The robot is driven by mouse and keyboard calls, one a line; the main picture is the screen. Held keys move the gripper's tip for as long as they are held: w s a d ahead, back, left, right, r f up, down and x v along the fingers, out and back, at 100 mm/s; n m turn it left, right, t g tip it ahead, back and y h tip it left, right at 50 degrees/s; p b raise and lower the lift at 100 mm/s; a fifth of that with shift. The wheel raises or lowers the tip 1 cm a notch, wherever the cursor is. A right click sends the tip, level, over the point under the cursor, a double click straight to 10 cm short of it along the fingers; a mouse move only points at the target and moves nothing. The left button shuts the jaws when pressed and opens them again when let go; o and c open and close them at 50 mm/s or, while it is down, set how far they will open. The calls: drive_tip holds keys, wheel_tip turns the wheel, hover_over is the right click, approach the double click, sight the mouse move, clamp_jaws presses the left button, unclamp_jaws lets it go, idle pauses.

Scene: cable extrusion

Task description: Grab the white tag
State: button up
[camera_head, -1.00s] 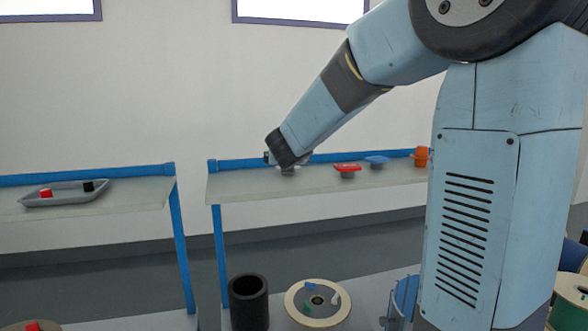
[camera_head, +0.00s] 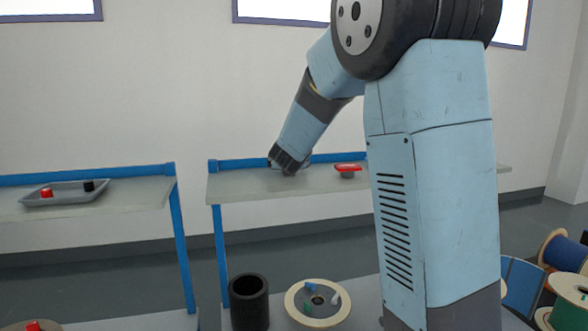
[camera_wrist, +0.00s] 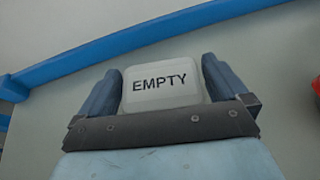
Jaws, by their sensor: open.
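The white tag (camera_wrist: 163,84), marked "EMPTY", shows in the wrist view between the two fingers of my gripper (camera_wrist: 163,88). One finger stands on each side of it, and the jaws are open. Whether either finger touches the tag cannot be told. In the head view my gripper (camera_head: 287,168) is low at the shelf table (camera_head: 240,187), near its back blue rail. The white tag is hidden behind my gripper there.
A red tag (camera_head: 348,168) lies on the table to the right of my gripper. A grey tray (camera_head: 65,193) with a red and a black piece sits on the left table. A black cylinder (camera_head: 249,305) and a cable spool (camera_head: 318,303) stand in front, lower down.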

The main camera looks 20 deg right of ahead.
drive_tip(key=c, duration=0.8)
drive_tip(key=shift+r, duration=0.1)
